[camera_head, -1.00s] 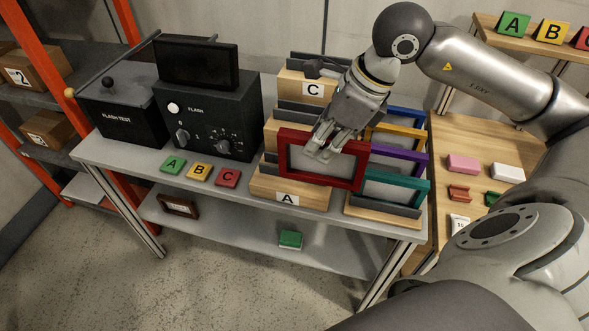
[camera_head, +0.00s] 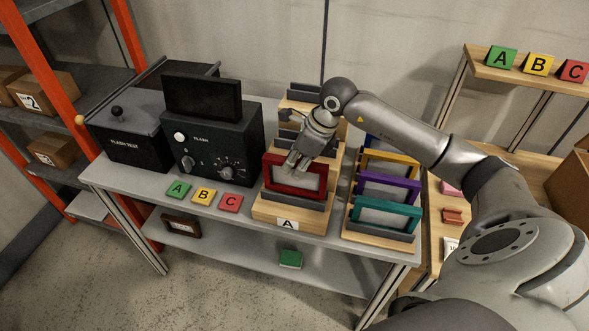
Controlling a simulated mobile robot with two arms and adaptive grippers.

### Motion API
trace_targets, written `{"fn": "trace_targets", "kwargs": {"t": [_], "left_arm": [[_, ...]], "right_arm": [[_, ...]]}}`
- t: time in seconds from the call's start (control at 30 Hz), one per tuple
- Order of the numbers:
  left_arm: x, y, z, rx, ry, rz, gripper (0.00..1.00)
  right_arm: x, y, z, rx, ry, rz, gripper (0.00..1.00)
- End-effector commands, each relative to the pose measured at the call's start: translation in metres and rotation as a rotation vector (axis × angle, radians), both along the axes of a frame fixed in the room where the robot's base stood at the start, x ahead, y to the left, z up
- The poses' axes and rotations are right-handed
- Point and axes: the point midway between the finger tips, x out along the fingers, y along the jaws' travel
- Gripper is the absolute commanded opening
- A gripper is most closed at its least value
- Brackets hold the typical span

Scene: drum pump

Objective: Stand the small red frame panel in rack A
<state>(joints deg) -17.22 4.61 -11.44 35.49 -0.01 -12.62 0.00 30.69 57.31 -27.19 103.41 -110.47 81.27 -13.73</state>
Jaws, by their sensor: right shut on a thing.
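The small red frame panel (camera_head: 286,190) stands about upright over rack A (camera_head: 265,213), the wooden block with the white "A" label at the front of the rack row. My right gripper (camera_head: 297,164) is shut on the panel's top edge from above and covers part of its face. The panel's lower edge is close to the dark strips of rack A. I cannot tell whether it is down in a slot or just above it. My left gripper is out of view.
To the right, a wooden rack holds teal (camera_head: 386,214), purple (camera_head: 390,187) and yellow (camera_head: 391,163) frames. A black flash unit (camera_head: 212,140) stands to the left. Green, yellow and red letter tags (camera_head: 204,196) lie on the table before it.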

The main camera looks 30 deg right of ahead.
Motion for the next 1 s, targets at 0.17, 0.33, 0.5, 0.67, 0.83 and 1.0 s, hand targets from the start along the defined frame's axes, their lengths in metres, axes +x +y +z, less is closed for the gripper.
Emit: {"fn": "trace_targets", "kwargs": {"t": [0.17,0.33,0.5,0.67,0.83,1.0], "left_arm": [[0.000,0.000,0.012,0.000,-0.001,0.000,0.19],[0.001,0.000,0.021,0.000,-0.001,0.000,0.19],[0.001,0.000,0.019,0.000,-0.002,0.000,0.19],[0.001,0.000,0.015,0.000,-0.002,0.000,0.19],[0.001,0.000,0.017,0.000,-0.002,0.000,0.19],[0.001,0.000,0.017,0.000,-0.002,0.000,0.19]], "right_arm": [[0.003,0.000,-0.014,0.001,0.005,0.000,0.00],[0.004,-0.001,-0.033,0.001,0.002,0.000,0.00],[0.004,-0.001,-0.035,0.000,-0.001,0.000,0.00],[0.004,-0.001,-0.039,-0.001,-0.001,0.000,0.00],[0.004,-0.001,-0.038,-0.001,0.001,0.000,0.41],[0.004,-0.001,-0.038,-0.001,0.001,0.000,0.42]]}}
